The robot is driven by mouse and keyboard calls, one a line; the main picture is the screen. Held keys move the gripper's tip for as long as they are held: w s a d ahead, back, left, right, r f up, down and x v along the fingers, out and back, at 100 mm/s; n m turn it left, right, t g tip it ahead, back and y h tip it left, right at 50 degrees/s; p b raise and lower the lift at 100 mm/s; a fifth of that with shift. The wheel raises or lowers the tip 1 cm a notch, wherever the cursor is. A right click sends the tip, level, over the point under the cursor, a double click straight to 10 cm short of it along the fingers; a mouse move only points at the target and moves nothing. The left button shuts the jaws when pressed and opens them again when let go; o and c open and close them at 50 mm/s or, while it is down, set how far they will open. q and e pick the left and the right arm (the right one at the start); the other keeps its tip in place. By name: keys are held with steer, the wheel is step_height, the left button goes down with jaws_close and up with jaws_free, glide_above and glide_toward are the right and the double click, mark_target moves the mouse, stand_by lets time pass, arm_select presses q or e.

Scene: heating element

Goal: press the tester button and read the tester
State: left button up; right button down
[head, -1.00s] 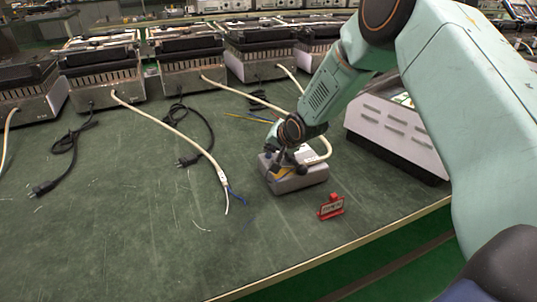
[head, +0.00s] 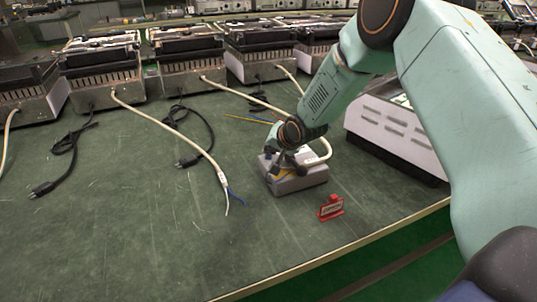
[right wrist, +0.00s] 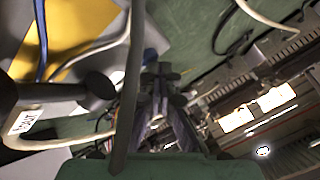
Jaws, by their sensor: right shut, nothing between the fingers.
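The tester, a grey box (head: 300,184) with a yellow patch on its top, sits on the green bench near the middle of the head view. My right gripper (head: 281,168) is shut and empty, pointing down at the tester's top. I cannot tell whether its fingertips touch the box, and the gripper and wrist hide much of the top, including any button or reading. In the right wrist view, the yellow patch (right wrist: 72,38) and a blue wire (right wrist: 42,40) show close up at the upper left. My left gripper is not in view.
A small red labelled stand (head: 331,208) is in front of the tester. A white cable (head: 170,130) with bare blue and white ends lies to the left. Several metal appliances (head: 103,78) line the back, and a white slotted unit (head: 395,128) stands right. The front left bench is clear.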

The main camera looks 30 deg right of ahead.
mark_target(270, 157)
steer(key=shift+r+p, duration=0.5)
steer(key=shift+r, duration=0.2)
step_height(270, 157, up, 5)
steer(key=p, duration=0.4)
steer(key=shift+r, duration=0.1)
stand_by(0.7)
